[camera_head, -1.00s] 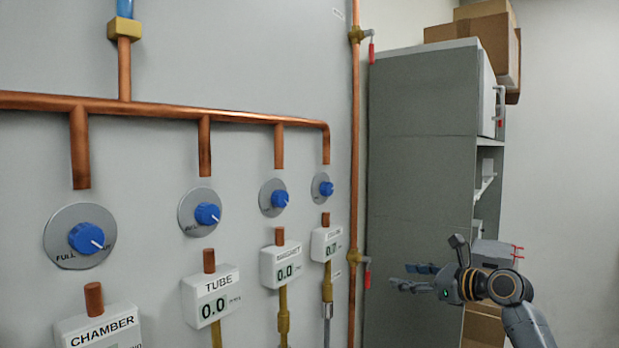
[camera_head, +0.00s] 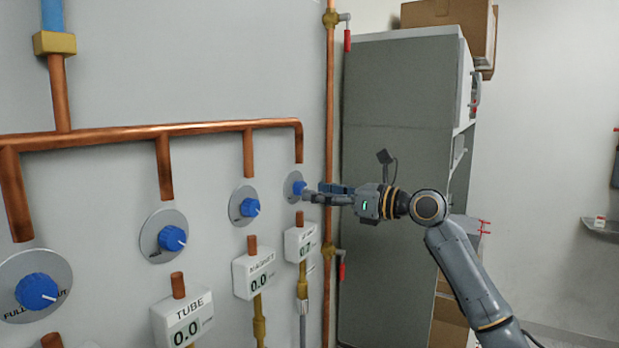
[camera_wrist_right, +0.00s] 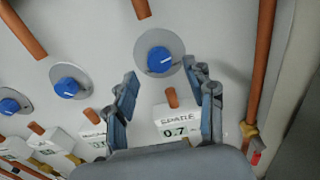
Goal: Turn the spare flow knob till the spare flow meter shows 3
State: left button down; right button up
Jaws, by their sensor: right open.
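The spare flow knob (camera_head: 298,188) is blue on a round grey plate, the farthest right of the row of knobs. In the right wrist view the knob (camera_wrist_right: 159,60) shows a white pointer line and stands just beyond the fingertips, roughly between them. The spare flow meter (camera_head: 300,242) hangs below it on the wall. In the right wrist view the meter (camera_wrist_right: 176,124) is labelled SPARE and appears to read 0.7. My right gripper (camera_head: 318,194) is open at the knob; its fingers (camera_wrist_right: 158,82) are apart and empty. Contact with the knob cannot be told. My left gripper is not in view.
Other blue knobs sit to the left, above the magnet meter (camera_head: 254,272) and the tube meter (camera_head: 183,318). A vertical copper pipe (camera_head: 330,120) with red-handled valves runs just right of the spare knob. A grey cabinet (camera_head: 395,120) stands behind my right arm.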

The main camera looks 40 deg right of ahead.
aim_at(300, 188)
jog(key=shift+p+x, duration=0.6)
jog(key=shift+x, duration=0.95)
jog(key=shift+s, duration=0.1)
grip_shut()
